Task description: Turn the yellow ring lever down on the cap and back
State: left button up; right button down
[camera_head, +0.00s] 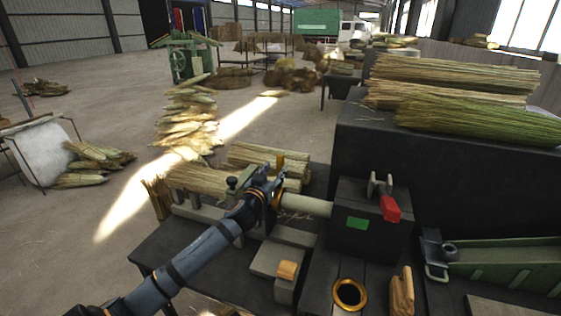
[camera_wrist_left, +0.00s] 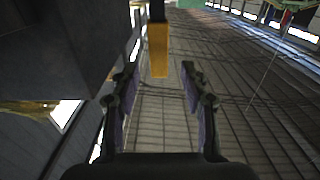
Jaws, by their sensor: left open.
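The yellow lever (camera_head: 280,160) stands up near the left end of a pale horizontal cylinder (camera_head: 308,206), beside a yellow ring edge (camera_head: 277,199). In the left wrist view the lever's yellow block (camera_wrist_left: 158,50) hangs on a dark stem, lined up with the gap between my fingertips. I cannot tell whether it is between the fingers or just beyond them. My left gripper (camera_head: 277,173) is open, close to the lever, and covers part of the ring and cap. Its two spread fingers show in the left wrist view (camera_wrist_left: 160,82). My right gripper is not in view.
Straw bundles (camera_head: 265,158) lie behind my gripper. A wooden block (camera_head: 287,270) and a gold-rimmed hole (camera_head: 349,294) are in front.

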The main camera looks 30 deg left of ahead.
aim_at(279, 163)
pick_arm(q)
jog(key=x, duration=0.2)
jog(key=p+x, duration=0.1)
jog(key=x, duration=0.1)
jog(key=shift+w+r, duration=0.2)
jog(key=shift+w, duration=0.45)
jog(key=shift+w+f, duration=0.1)
jog(key=shift+w, duration=0.1)
jog(key=shift+a, duration=0.1)
jog(key=c, duration=0.5)
grip_shut()
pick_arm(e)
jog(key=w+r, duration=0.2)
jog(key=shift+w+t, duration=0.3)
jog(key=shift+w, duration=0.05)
